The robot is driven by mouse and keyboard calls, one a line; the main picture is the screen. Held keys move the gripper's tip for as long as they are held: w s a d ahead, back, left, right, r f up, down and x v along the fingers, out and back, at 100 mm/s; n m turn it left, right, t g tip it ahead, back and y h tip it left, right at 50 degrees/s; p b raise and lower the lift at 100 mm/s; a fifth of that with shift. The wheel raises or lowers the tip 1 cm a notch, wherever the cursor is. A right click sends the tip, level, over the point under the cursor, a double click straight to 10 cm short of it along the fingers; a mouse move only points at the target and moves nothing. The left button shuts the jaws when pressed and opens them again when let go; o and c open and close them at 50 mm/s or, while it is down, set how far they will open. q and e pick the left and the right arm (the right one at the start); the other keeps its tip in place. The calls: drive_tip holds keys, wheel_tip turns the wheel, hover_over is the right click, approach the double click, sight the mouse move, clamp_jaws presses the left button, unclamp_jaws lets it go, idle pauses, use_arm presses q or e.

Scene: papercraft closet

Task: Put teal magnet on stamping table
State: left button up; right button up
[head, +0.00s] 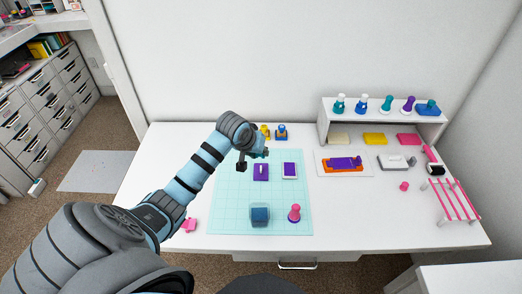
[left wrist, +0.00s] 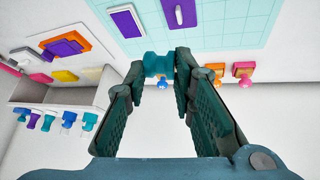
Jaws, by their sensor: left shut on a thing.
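My left gripper (head: 254,158) hovers over the back left part of the pale cyan grid mat (head: 235,210). In the left wrist view its two fingers (left wrist: 162,75) are closed on a teal magnet (left wrist: 158,62) at their tips. The head view does not clearly show the magnet. A white board (head: 323,172) with an orange and purple piece (head: 344,164) lies right of the mat; I cannot tell which surface is named the stamping table. My right gripper is not in view.
A small shelf (head: 326,113) with several stamps on top stands back right. Small blue and yellow pieces (head: 281,132) stand by the wall.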

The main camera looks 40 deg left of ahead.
use_arm(q)
drive_tip(key=f+b, duration=0.1)
drive_tip(key=f, duration=0.6)
drive_tip(key=f+b, duration=0.2)
drive_tip(key=f, duration=0.5)
drive_tip(key=shift+s+d+f, duration=0.15)
drive_tip(key=shift+s+f, duration=0.05)
drive_tip(key=shift+f, duration=0.15)
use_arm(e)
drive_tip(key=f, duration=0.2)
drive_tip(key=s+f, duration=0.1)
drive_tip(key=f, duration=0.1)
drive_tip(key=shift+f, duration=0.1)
use_arm(q)
drive_tip(key=o, duration=1)
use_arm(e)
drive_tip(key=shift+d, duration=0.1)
